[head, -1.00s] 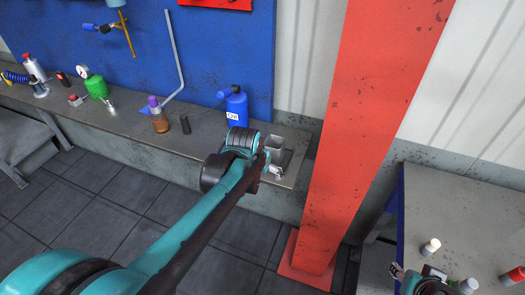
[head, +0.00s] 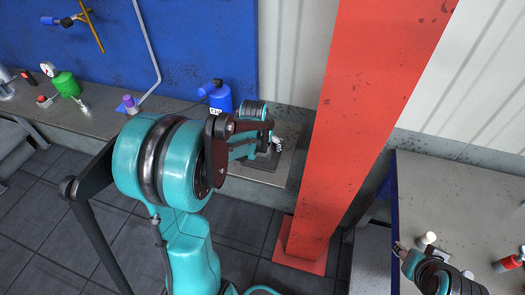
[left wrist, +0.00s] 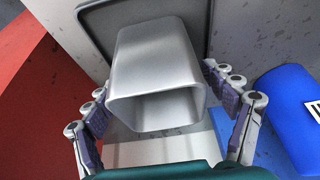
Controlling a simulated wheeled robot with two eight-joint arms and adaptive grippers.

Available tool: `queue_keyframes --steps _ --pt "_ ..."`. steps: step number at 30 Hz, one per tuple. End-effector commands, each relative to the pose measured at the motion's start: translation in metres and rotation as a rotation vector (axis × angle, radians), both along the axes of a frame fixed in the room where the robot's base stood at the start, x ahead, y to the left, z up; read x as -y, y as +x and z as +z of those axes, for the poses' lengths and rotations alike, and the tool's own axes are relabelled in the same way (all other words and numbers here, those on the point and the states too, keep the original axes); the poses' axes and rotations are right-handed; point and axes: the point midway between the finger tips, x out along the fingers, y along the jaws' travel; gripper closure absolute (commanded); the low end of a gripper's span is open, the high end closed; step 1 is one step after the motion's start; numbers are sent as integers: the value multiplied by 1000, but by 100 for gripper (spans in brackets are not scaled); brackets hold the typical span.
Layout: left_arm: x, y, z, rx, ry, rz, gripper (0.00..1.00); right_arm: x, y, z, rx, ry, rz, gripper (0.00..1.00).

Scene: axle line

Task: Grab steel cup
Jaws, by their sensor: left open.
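The steel cup (left wrist: 155,65) is a square, tapered grey metal vessel in the left wrist view, its open mouth facing the camera. My left gripper (left wrist: 158,82) is open, with one finger on each side of the cup; gaps show between the pads and the cup walls. In the head view my left gripper (head: 278,144) is at the right end of the bench, and my arm hides most of the cup. My right gripper (head: 399,249) is at the lower right, too small to tell its opening.
A blue bottle (head: 220,98) stands close to the cup and also shows in the left wrist view (left wrist: 292,108). A dark grey tray (left wrist: 98,28) lies by the cup. A red pillar (head: 365,110) rises right of the bench. A second table (head: 450,200) holds small capped containers.

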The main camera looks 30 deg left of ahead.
Motion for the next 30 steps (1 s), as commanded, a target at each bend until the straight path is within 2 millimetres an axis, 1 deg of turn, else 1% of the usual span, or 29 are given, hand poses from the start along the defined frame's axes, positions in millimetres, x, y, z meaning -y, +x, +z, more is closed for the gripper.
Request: queue_keyframes --steps 1,2,8,9,11,12,14,15,25,28,30 --pt "-1 2 -6 0 0 0 16 0 0 -3 0 0 0 60" --pt "-1 2 -7 0 0 0 16 0 0 -3 0 0 0 60" --pt "-1 2 -6 0 0 0 16 0 0 -2 0 0 0 60" --pt "-1 2 -6 0 0 1 26 0 0 -2 0 0 0 60" --pt "-1 2 -6 0 0 1 42 0 0 -2 0 0 0 60" --pt "-1 2 -6 0 0 1 52 0 0 -2 0 0 0 60" --pt "-1 2 -6 0 0 1 68 0 0 -2 0 0 0 60" --pt "-1 2 -6 0 0 1 72 0 0 -2 0 0 0 60" --pt "-1 2 -4 0 0 1 72 0 0 -1 0 0 0 60" --pt "-1 2 3 0 0 1 72 0 0 2 0 0 0 60" --pt "-1 2 11 0 0 1 72 0 0 5 0 0 0 60"
